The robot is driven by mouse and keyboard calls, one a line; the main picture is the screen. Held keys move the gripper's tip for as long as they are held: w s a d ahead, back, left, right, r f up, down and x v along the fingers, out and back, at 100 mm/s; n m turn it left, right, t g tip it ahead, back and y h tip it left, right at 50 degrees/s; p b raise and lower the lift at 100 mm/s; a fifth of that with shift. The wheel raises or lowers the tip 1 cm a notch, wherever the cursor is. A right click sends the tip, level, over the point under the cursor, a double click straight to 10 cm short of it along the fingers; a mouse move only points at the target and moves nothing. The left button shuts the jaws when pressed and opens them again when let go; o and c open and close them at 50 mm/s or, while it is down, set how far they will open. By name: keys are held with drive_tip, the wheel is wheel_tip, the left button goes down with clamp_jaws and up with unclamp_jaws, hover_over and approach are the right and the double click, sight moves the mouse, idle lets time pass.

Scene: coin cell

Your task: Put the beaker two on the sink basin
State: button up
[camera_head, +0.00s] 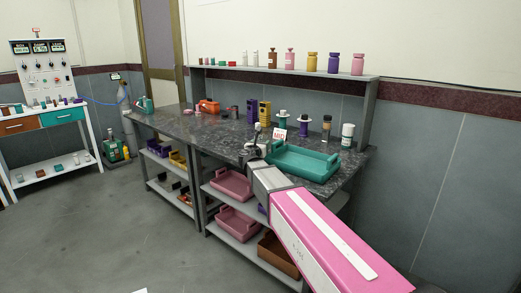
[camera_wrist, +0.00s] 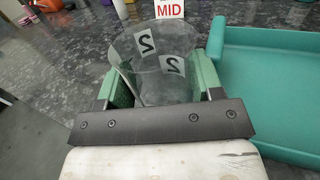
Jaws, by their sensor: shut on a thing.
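Beaker two (camera_wrist: 150,50) is a clear see-through beaker marked with a black 2 on white labels. It stands between the green fingers of my gripper (camera_wrist: 164,82) in the wrist view, and the gripper is shut on it. In the head view my gripper (camera_head: 256,140) is over the dark speckled counter, just left of the teal tray (camera_head: 300,163). The beaker is too small to make out clearly there. I cannot make out a thing that is surely the sink basin.
The teal tray also shows close on the right in the wrist view (camera_wrist: 270,90). A MID sign (camera_head: 279,134) stands just beyond my gripper. Purple and yellow boxes (camera_head: 258,112) and several bottles stand farther back on the counter (camera_head: 215,133). A shelf (camera_head: 290,74) with bottles runs above.

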drive_tip(key=shift+f, duration=1)
drive_tip(key=shift+f, duration=0.1)
drive_tip(key=o, duration=0.6)
drive_tip(key=shift+o, duration=0.2)
